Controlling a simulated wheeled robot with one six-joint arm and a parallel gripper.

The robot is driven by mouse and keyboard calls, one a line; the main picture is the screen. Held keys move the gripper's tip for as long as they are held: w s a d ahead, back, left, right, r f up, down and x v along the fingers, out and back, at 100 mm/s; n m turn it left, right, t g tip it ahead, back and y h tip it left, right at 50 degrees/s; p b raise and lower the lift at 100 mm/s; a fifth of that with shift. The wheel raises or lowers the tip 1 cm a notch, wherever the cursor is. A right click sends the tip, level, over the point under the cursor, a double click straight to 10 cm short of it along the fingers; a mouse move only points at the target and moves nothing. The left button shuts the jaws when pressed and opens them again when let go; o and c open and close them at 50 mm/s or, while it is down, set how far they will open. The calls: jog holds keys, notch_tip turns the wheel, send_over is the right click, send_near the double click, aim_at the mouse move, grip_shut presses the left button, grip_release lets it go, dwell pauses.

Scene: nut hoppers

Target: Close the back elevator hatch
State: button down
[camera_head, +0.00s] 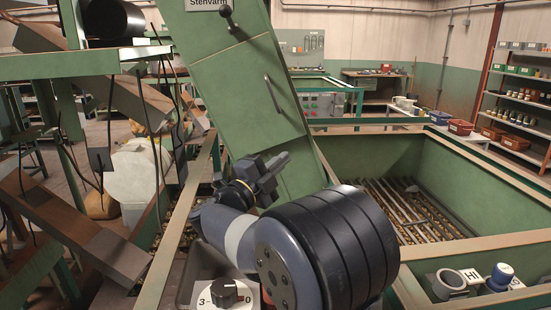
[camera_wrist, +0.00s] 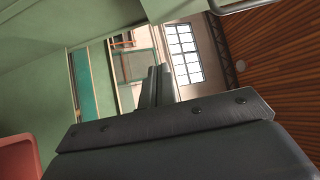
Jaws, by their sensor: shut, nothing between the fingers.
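The green slanted elevator (camera_head: 240,90) rises across the middle of the head view, with "Stenvarm" lettering near the top. A panel on its face has a thin bar handle (camera_head: 272,93), and a lever with a black knob (camera_head: 226,12) sits above the panel's upper edge. I cannot tell whether this panel is the back hatch, or whether it is fully shut. My gripper (camera_head: 277,165) is in front of the elevator's lower part, below the bar handle and apart from it. In the wrist view my fingers (camera_wrist: 155,86) are together and empty, with green surfaces to the left.
A green hopper (camera_head: 480,170) with a barred grate and nuts stands at right. Beams and a dark chute (camera_head: 75,230) crowd the left. Shelves (camera_head: 520,95) stand far right.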

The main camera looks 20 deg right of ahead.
aim_at(300, 133)
jog(key=shift+w+d+r+p, duration=0.35)
jog(key=shift+w+d+p, duration=0.25)
jog(key=shift+w+d, duration=0.6)
jog(key=shift+w+d+r+p, duration=0.3)
jog(key=shift+w+d+p, duration=0.3)
jog(key=shift+w+d, duration=0.6)
jog(key=shift+w+d+r+p, duration=0.35)
jog(key=shift+w+d+p, duration=0.25)
jog(key=shift+w+d, duration=0.55)
jog(key=shift+s+d, duration=0.1)
jog(key=shift+s, duration=0.05)
jog(key=shift+w+d+n+t+y+b, duration=0.2)
jog(key=shift+w+n+t+y+b, duration=0.1)
jog(key=shift+w+n+t+b, duration=0.15)
jog(key=shift+w+d, duration=0.1)
jog(key=shift+d, duration=0.05)
jog(key=shift+w+r+n+t+y, duration=0.1)
jog(key=shift+r+n+t+y, duration=0.15)
jog(key=shift+t+y, duration=0.2)
